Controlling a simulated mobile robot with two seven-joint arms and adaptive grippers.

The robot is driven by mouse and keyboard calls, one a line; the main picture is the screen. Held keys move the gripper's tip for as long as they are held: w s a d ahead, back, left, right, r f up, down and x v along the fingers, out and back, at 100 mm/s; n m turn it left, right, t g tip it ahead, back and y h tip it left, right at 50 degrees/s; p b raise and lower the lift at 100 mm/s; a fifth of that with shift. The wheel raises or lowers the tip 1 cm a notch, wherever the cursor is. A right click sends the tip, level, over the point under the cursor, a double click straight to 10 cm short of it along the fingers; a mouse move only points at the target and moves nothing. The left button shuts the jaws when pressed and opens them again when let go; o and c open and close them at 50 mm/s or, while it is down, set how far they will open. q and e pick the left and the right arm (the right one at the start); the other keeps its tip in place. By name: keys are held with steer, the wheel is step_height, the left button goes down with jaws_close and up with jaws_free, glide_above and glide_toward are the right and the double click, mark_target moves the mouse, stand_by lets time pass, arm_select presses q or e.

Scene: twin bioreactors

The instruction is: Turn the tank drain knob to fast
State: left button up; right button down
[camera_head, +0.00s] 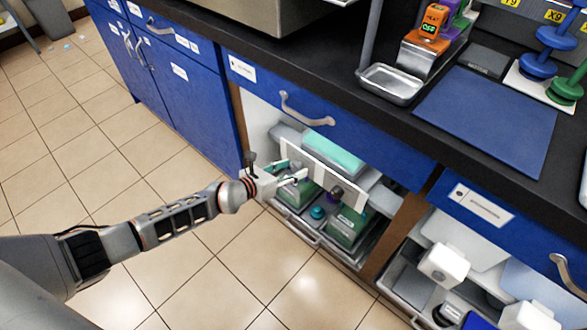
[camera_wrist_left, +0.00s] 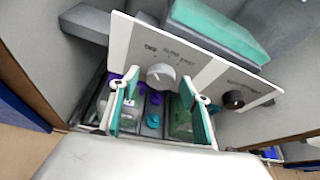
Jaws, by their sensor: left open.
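A pale round knob (camera_wrist_left: 160,76) sits on a white panel (camera_wrist_left: 205,62) in the left wrist view. Small marks around it seem to read off, slow and fast. Its exact pointer setting is too small to tell. My left gripper (camera_wrist_left: 160,88) is open, with its teal-padded fingers apart on either side of the knob, just short of or around it; contact is not clear. In the head view my left gripper (camera_head: 293,172) reaches from the left into the open cabinet bay, in front of the panel (camera_head: 318,176), and largely hides the pale knob. My right gripper is not in view.
A second, dark knob (camera_wrist_left: 233,99) is on the panel's right part. Green-lidded vessels (camera_head: 347,226) stand below the panel and a teal-topped box (camera_head: 335,151) behind it. A blue drawer (camera_head: 320,118) with a handle overhangs the bay. The tiled floor in front is clear.

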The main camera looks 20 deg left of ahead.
arm_select(q)
steer(key=shift+w+d, duration=0.1)
steer(key=shift+w, duration=0.1)
steer(key=c, duration=1.1)
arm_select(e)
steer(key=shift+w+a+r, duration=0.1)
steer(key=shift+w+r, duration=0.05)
